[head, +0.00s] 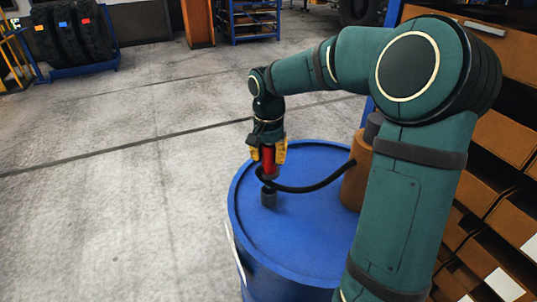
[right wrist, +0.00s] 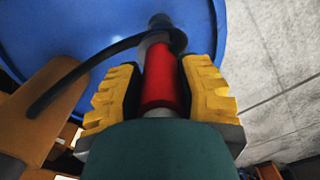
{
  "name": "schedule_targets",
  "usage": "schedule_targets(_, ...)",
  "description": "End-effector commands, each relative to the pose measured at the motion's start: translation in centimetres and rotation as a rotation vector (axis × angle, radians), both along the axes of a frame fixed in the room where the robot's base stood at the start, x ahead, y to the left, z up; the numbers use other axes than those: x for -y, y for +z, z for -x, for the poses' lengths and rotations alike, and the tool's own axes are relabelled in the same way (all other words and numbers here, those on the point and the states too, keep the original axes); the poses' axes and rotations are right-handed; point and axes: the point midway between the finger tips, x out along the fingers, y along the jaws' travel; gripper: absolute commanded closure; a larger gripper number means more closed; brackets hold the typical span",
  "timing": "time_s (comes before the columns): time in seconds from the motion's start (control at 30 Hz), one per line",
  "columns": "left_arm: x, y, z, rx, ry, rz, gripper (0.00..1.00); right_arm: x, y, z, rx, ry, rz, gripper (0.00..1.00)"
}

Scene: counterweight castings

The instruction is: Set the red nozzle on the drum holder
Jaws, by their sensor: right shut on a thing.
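The red nozzle (head: 268,163) is upright in my right gripper (head: 268,155), whose yellow fingers are shut on it from both sides. It also shows in the right wrist view (right wrist: 160,80), between the fingers (right wrist: 160,95). A black hose (head: 310,188) curves from the nozzle's lower end to an orange-brown body at the right. A short dark grey cylinder, seemingly the drum holder (head: 268,198), stands on the blue drum lid just below the nozzle. I cannot tell whether they touch. In the right wrist view the holder (right wrist: 160,20) is partly hidden behind the nozzle's end. My left gripper is out of view.
The blue drum (head: 310,240) has a wide, mostly clear lid. The orange-brown body (head: 356,175) stands at its right side. A shelf with orange-brown bins (head: 500,140) is at the right. The floor left of the drum is clear; tyres on a rack (head: 70,40) are far off.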

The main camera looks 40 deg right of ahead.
Motion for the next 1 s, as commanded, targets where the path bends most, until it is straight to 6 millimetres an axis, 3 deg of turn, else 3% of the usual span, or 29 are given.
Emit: schedule_targets(1.0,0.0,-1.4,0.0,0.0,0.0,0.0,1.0,0.0,-2.1,0.0,0.001,0.0,0.0,0.89)
